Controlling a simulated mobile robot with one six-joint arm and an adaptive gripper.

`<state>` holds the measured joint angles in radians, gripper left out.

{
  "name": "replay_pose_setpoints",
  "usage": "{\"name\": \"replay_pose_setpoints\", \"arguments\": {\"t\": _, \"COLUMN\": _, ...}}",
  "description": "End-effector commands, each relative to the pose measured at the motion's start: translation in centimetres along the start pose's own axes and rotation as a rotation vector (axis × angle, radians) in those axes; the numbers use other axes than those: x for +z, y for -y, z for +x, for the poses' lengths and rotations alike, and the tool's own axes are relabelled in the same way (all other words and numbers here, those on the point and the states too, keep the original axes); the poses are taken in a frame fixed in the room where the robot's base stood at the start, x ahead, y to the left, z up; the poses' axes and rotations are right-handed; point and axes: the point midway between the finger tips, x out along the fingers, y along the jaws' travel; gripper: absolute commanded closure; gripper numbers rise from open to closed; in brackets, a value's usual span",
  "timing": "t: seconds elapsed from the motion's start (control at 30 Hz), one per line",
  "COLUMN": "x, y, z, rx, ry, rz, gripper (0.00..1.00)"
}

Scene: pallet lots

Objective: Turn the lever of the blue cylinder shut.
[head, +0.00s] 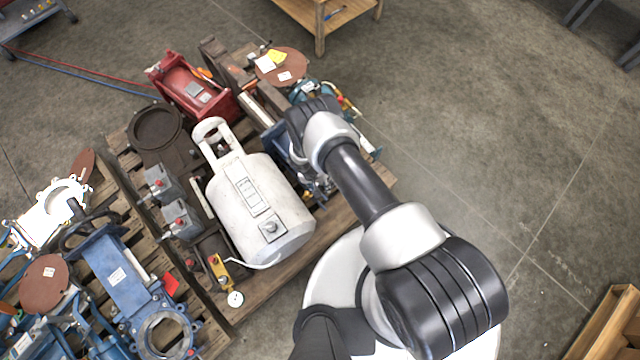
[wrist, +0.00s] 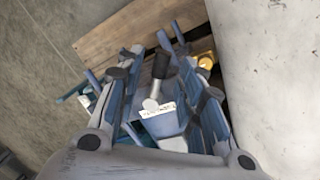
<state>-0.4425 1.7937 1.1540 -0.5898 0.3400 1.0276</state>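In the wrist view, my gripper (wrist: 167,72) is open, with one finger on each side of a short lever with a dark handle (wrist: 160,66). The lever's pale metal foot (wrist: 150,104) sits by a blue body with a white label (wrist: 165,124), which I take as the blue cylinder. The handle stands between the fingers with a gap on both sides; I cannot tell whether anything touches. In the head view, my arm covers most of this spot, and only blue parts (head: 277,138) show beside it.
A red machine (head: 195,90) and blue valves (head: 120,280) crowd the wooden pallets.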

Motion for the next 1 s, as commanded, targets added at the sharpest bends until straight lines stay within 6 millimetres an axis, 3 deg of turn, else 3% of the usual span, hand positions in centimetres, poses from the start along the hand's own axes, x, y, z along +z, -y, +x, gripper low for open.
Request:
{"name": "replay_pose_setpoints", "arguments": {"t": 0.27, "x": -0.1, "y": 0.1, "z": -1.3, "rx": 0.000, "ry": -0.001, "rz": -0.001, "gripper": 0.65}}
{"name": "replay_pose_setpoints", "arguments": {"t": 0.7, "x": -0.1, "y": 0.1, "z": -10.0, "rx": -0.001, "ry": -0.001, "rz": 0.000, "gripper": 0.65}}
{"name": "replay_pose_setpoints", "arguments": {"t": 1.0, "x": 0.0, "y": 0.0, "z": -12.0, "rx": 0.001, "ry": 0.000, "rz": -0.001, "gripper": 0.65}}
